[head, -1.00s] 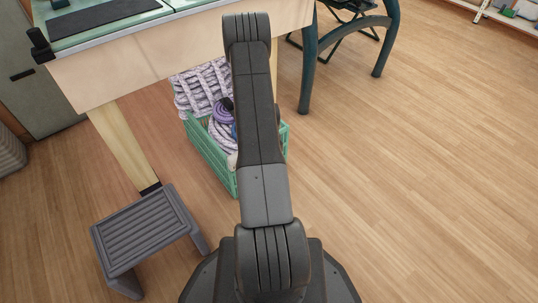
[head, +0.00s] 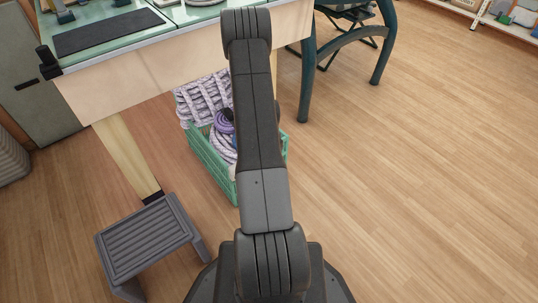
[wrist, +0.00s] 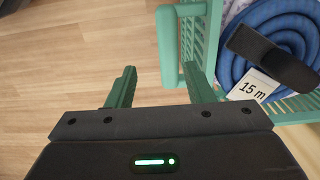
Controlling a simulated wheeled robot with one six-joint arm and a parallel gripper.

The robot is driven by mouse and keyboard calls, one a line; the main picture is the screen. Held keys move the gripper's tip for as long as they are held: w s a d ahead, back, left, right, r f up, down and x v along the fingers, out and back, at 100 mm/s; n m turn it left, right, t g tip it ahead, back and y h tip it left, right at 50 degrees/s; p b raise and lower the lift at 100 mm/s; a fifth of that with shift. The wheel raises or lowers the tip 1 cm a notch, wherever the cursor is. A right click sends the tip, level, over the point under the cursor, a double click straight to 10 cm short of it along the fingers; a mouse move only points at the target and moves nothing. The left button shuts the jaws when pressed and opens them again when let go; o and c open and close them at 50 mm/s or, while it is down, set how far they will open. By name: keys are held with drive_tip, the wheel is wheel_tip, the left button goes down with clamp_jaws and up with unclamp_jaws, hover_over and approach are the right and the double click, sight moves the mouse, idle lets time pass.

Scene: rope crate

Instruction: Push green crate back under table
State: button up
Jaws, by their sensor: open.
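The green crate (head: 207,160) stands on the floor, partly beneath the table (head: 165,68), with its near end out in front of the table edge. It holds coiled and netted pale rope (head: 205,98). My arm hides its right part in the head view. In the wrist view the crate's slatted green wall and rim (wrist: 171,45) are close ahead, with a blue rope coil (wrist: 265,45) tagged "15 m" inside. My gripper (wrist: 160,86) is open; the rim shows between its two green fingers. I cannot tell whether they touch it. The head view hides the gripper.
A grey step stool (head: 148,237) stands left of the crate, near a wooden table leg (head: 126,155). A dark green tubular frame (head: 306,75) stands right of the crate. The floor (head: 420,180) to the right is clear.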

wheel_tip(320, 180, up, 9)
drive_tip(key=p, duration=0.4)
drive_tip(key=shift+p, duration=0.4)
idle(0.7)
